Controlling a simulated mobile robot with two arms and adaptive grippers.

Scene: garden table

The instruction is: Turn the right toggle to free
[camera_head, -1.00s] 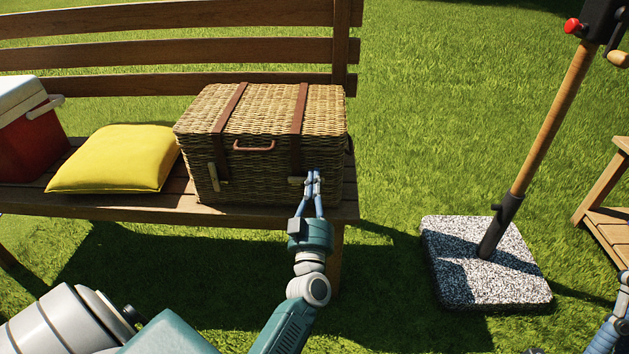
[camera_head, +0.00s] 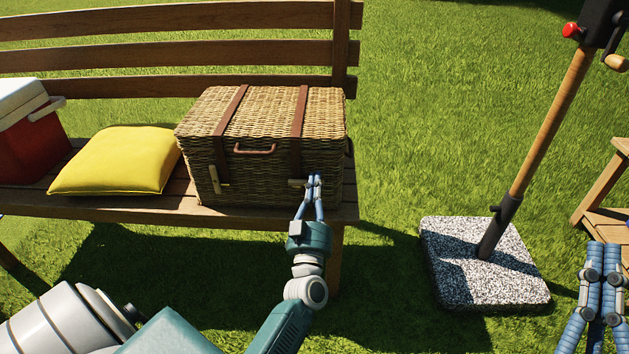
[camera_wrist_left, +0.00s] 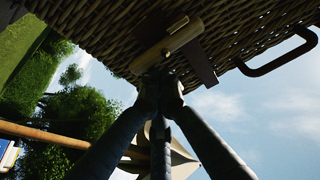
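The wicker basket (camera_head: 262,128) sits on the bench with its lid down. Its right toggle (camera_head: 296,182), a pale wooden peg, lies about level at the foot of the right strap (camera_head: 298,125); it also shows in the left wrist view (camera_wrist_left: 172,44). The left toggle (camera_head: 213,179) stands near upright. My left gripper (camera_head: 314,178) has its fingertips together at the toggle's right end; they also show in the left wrist view (camera_wrist_left: 160,82). They seem to touch the peg, and I see no clear clamp around it. My right gripper (camera_head: 602,250) is at the lower right, fingers together, empty.
A yellow cushion (camera_head: 115,160) and a red cooler (camera_head: 30,140) sit left of the basket on the bench (camera_head: 150,203). A pole (camera_head: 550,130) in a speckled stone base (camera_head: 450,280) stands on the right, beside a wooden stand (camera_head: 600,190). Grass lies between.

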